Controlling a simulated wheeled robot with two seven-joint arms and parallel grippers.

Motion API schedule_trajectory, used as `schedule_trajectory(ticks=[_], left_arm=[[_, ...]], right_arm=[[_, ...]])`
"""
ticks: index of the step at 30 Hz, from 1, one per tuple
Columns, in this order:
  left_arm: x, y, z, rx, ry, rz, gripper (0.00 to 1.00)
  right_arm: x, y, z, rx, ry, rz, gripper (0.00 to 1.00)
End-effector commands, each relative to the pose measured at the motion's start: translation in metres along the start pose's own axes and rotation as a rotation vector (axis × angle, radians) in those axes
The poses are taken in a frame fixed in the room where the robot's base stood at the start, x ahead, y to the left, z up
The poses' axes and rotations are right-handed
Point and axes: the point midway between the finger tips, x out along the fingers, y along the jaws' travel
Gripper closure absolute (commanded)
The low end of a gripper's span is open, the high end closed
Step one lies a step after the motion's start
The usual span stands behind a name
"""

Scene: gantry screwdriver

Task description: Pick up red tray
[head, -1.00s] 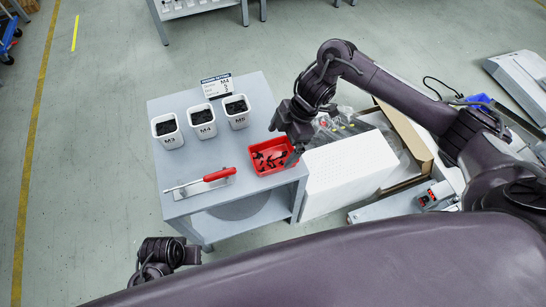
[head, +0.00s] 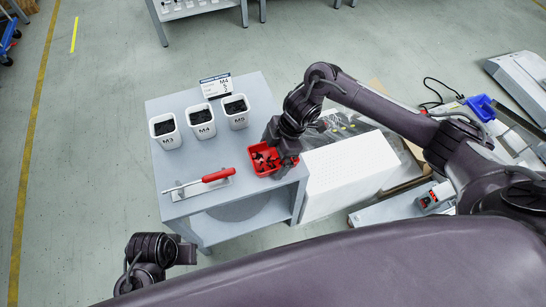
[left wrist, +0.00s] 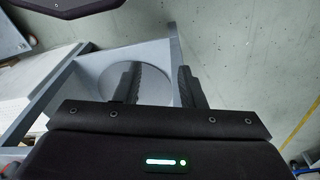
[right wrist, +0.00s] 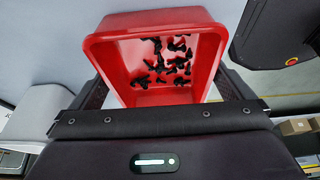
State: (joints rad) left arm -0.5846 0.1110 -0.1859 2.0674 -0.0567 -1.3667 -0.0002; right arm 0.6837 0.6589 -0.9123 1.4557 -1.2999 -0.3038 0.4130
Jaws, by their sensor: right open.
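The red tray (head: 265,173) sits at the right front corner of the grey table and holds several small black parts. My right gripper (head: 284,160) is over the tray's right part and hides some of it. In the right wrist view the tray (right wrist: 150,22) lies between the two spread fingers of the right gripper (right wrist: 165,90), one on either side; I cannot tell whether they touch its walls. My left gripper (head: 190,254) is below the table's front edge in the head view. In the left wrist view the left gripper (left wrist: 155,85) is open and empty.
White bins (head: 201,122) of black parts and a sign (head: 216,86) stand at the table's back. A red-handled screwdriver (head: 215,175) lies on a holder left of the tray. A white box (head: 345,170) stands right of the table (head: 185,207).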

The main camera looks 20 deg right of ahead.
Motion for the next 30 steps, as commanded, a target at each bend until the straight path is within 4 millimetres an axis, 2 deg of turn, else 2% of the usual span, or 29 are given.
schedule_trajectory(ticks=[5, 15, 23, 27, 30], left_arm=[[-0.001, 0.000, 0.000, 0.000, 0.001, 0.000, 0.64], [-0.001, 0.000, 0.000, -0.001, 0.001, 0.000, 0.64], [0.000, 0.000, 0.000, -0.001, 0.001, 0.000, 0.64], [-0.002, 0.000, -0.001, -0.001, 0.003, 0.000, 0.64], [0.016, -0.002, 0.003, -0.006, -0.005, -0.001, 0.64]], right_arm=[[0.002, 0.000, 0.001, 0.000, 0.000, -0.001, 0.01], [0.002, 0.000, 0.001, 0.000, 0.000, 0.000, 0.45], [0.001, 0.000, 0.000, -0.001, 0.000, 0.001, 0.45], [-0.008, 0.001, -0.004, -0.003, 0.001, 0.003, 0.45], [-0.021, 0.001, -0.009, -0.003, 0.001, 0.004, 0.45]])
